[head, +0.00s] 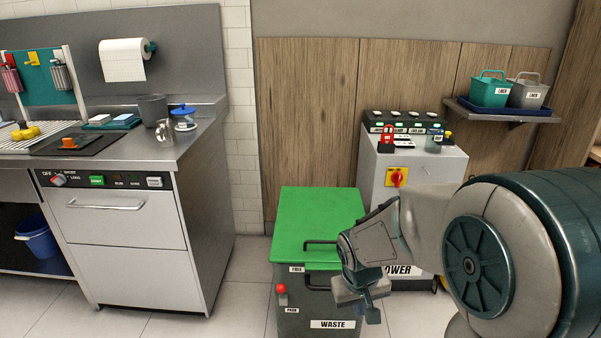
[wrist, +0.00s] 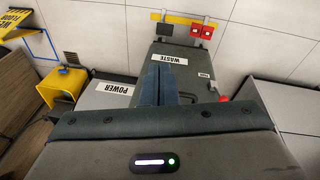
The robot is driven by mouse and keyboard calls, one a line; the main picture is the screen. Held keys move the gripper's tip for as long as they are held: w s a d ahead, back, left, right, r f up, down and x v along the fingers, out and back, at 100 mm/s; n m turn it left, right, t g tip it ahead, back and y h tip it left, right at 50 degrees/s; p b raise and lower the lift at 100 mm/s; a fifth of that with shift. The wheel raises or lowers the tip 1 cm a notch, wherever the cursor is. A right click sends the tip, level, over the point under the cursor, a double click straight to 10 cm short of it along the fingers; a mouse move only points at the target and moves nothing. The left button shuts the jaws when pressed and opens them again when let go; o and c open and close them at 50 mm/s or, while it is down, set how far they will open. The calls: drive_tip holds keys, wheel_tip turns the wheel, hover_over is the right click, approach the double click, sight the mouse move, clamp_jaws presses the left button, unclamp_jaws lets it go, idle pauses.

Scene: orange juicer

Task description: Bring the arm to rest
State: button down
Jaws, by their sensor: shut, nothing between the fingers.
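My gripper (head: 372,308) hangs in front of the waste bin at the lower right of the head view, pointing down. In the wrist view my gripper (wrist: 168,85) shows its two dark fingers side by side, shut, with nothing held between them. The waste bin (head: 316,222) has a green lid, which is closed, and a "WASTE" label on its front. The bin also shows beyond the fingers in the wrist view (wrist: 192,72). My arm reaches in from the right of the head view and covers part of the grey power cabinet (head: 440,165).
A steel counter (head: 190,148) with a dishwasher front stands at the left. The power cabinet, with a red knob, stands right of the bin. A wall shelf (head: 500,108) holds a green and a grey bucket. Tiled floor (head: 240,275) is clear between counter and bin.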

drive_tip(key=s+r+p, duration=0.4)
drive_tip(key=r, duration=0.4)
drive_tip(key=s+d+r+m+p, duration=0.1)
drive_tip(key=s+r+p, duration=0.3)
drive_tip(key=r, duration=0.4)
drive_tip(key=s+d+r+m+t+y+p, duration=0.1)
drive_tip(key=s+r+p, duration=0.3)
drive_tip(key=r, duration=0.4)
drive_tip(key=shift+s+r+p, duration=0.15)
drive_tip(key=shift+s+p, duration=0.25)
drive_tip(key=shift+s, duration=0.5)
